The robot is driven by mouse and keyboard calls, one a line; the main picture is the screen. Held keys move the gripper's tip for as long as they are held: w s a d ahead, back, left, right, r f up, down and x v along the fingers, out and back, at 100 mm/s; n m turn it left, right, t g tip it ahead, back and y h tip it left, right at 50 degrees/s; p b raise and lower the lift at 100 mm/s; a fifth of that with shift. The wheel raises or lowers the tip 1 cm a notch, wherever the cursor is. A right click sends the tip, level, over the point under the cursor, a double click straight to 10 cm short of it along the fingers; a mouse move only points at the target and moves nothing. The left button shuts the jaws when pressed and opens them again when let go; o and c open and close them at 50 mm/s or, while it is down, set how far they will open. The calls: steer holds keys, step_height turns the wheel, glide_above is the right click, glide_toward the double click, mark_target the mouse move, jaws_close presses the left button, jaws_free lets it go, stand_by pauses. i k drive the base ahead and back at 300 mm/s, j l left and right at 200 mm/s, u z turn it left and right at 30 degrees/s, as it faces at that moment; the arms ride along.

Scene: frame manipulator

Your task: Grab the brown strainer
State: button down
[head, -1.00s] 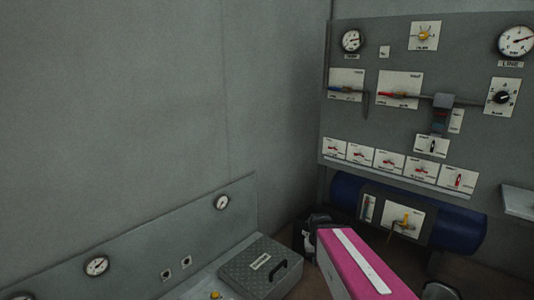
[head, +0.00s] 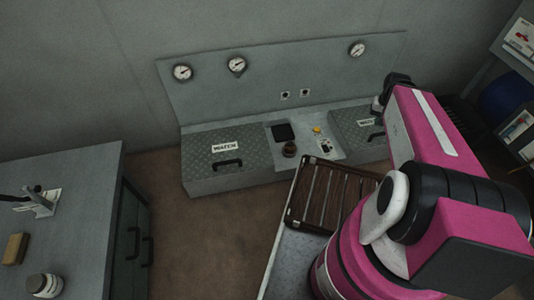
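No thing in the head view is clearly a strainer. A small dark brown round item (head: 289,149) sits on the bench panel, too small to identify. A brown slatted rack (head: 322,197) with a dark frame lies in front of the bench, partly hidden by my pink arm. My arm reaches away from me at the right and ends in a dark part, my gripper (head: 393,90) as far as I can tell. It is near the right end of the bench, apart from the brown item and the rack. Its fingers cannot be made out.
The grey bench (head: 260,185) has two handled lids, one marked WATCH (head: 226,150), and gauges on its back panel. A grey cabinet (head: 85,205) at left bears a sponge (head: 15,249) and a jar (head: 44,286). Brown floor (head: 205,240) is clear between.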

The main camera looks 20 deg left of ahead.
mark_target(289, 147)
steer(key=i+j+u, duration=0.1)
steer(key=u, duration=0.95)
steer(key=j+z, duration=0.2)
steer(key=j, duration=0.15)
steer(key=k+j+z, duration=0.2)
steer(key=j, duration=0.15)
steer(key=j+z, duration=0.25)
steer(key=k+j, duration=0.05)
steer(key=j, duration=0.05)
